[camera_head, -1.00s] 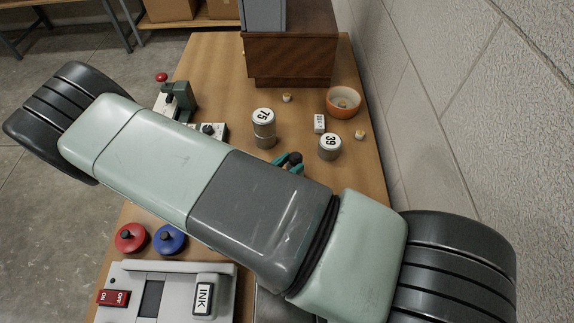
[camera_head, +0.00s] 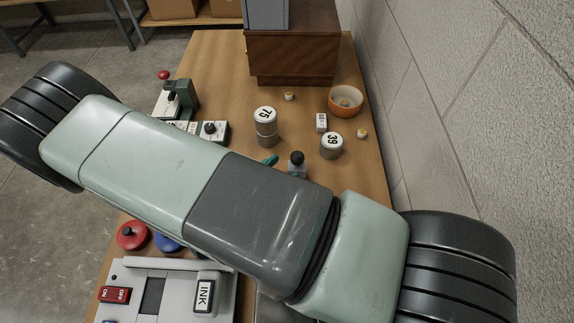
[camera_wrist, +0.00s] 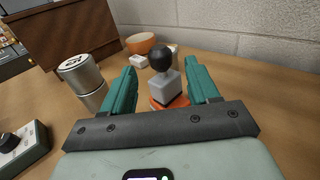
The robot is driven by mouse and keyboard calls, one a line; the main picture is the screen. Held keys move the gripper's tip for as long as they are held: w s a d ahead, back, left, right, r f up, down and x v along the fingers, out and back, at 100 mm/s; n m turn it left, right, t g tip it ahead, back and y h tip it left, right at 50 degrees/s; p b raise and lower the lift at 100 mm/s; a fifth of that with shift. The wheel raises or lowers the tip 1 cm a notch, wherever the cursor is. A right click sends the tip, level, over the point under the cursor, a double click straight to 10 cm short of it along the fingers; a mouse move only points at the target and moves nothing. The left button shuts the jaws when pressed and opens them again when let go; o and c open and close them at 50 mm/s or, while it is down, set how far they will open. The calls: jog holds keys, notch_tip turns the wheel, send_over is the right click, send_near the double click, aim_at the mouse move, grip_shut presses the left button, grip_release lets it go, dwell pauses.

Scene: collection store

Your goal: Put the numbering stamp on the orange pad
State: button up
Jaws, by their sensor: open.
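The numbering stamp (camera_wrist: 168,87) has a grey block body and a black ball knob. It stands upright on the orange pad (camera_wrist: 183,101), whose edges show at the stamp's base in the wrist view. In the head view the stamp (camera_head: 297,168) shows just beyond my arm, which hides the pad. My gripper (camera_wrist: 161,66) is open, with teal fingers apart on either side of the stamp and gaps visible between them and it. In the head view only a teal fingertip shows, left of the stamp.
Numbered metal cylinders, 75 (camera_head: 266,128) and 39 (camera_head: 331,146), stand beyond the stamp. An orange bowl (camera_head: 346,101), a small white block (camera_head: 321,122) and a wooden cabinet (camera_head: 291,56) are farther back. A dial box (camera_head: 214,132) is left. The wall bounds the right side.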

jog(key=s+d+r+m+g+y, duration=0.2)
jog(key=s+d+r+m+y, duration=0.1)
jog(key=r+m, duration=0.6)
jog(key=s+d+r+m+g+y, duration=0.2)
jog(key=d+r+m+y, duration=0.3)
jog(key=r, duration=1)
jog(key=s+d+r+m+g+y, duration=0.3)
jog(key=d+r+m+y, duration=0.1)
jog(key=r+m, duration=0.8)
jog(key=shift+s+d+r+m+y, duration=0.3)
jog(key=shift+s+d+y, duration=0.1)
jog(key=shift+d, duration=0.4)
